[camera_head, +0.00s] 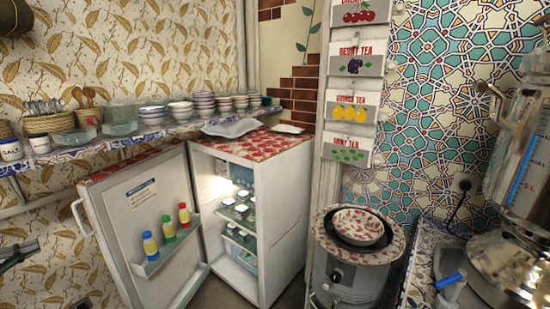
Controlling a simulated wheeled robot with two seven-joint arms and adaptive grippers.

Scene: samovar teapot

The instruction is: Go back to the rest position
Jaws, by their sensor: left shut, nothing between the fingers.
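My left gripper (30,248) shows at the left edge of the head view, dark, with its tips pointing right. It is shut with nothing in it, in front of the leaf-patterned wall and apart from the fridge door. A small dark shape at the bottom edge, left of the fridge door, is too cut off to tell. My right gripper is not in view.
The white fridge (285,215) stands with its door (140,205) swung open to the left. A shelf (120,140) of bowls runs above the door. A round metal drum (350,275) bears a patterned bowl (357,225). A samovar (525,165) stands right.

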